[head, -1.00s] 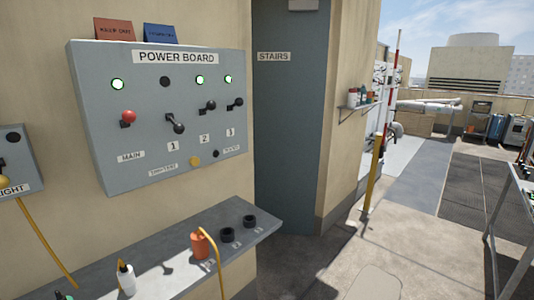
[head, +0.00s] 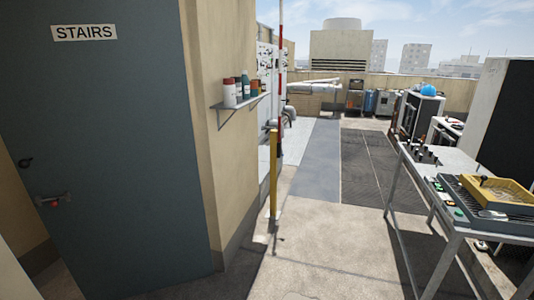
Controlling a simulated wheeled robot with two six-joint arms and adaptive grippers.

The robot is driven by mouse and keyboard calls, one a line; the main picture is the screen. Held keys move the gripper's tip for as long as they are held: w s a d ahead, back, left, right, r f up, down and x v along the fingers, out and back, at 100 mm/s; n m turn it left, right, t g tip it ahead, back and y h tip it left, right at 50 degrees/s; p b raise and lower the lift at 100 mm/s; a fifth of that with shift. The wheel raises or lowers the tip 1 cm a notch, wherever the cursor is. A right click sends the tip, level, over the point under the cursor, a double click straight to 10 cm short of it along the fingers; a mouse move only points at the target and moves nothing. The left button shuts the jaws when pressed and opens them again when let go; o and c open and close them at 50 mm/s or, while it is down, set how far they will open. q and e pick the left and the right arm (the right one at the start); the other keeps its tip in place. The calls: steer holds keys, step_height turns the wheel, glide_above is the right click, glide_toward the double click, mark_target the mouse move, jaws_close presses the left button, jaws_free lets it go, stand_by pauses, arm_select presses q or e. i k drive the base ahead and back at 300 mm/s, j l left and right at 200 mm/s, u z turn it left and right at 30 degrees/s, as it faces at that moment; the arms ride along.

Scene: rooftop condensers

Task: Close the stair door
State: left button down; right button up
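The stair door (head: 115,140) is a tall blue-grey panel on the left of the head view, with a white STAIRS sign (head: 84,32) near its top. A lever handle with a red end (head: 54,201) sits low near its left edge. Neither of my grippers is in view.
A wall shelf (head: 240,101) with several bottles is right of the door, near a yellow post (head: 273,170). A metal table (head: 452,222) with a yellow tray (head: 498,192) stands at the right. The concrete floor (head: 320,235) between is clear.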

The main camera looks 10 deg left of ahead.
mark_target(95, 109)
steer(key=i+u, duration=0.4)
steer(key=i, duration=0.2)
steer(key=i+l+u, duration=0.35)
steer(key=i, duration=0.2)
steer(key=i+j+u, duration=0.15)
steer(key=u, duration=0.3)
steer(key=i+u, duration=0.2)
steer(key=u, duration=0.25)
steer(key=i+u, duration=0.2)
steer(key=u, duration=0.25)
steer(key=i+u, duration=0.2)
steer(key=u, duration=0.25)
steer(key=i+l+u, duration=0.15)
steer(key=u, duration=0.3)
steer(key=i+l+u, duration=0.2)
steer(key=u, duration=0.25)
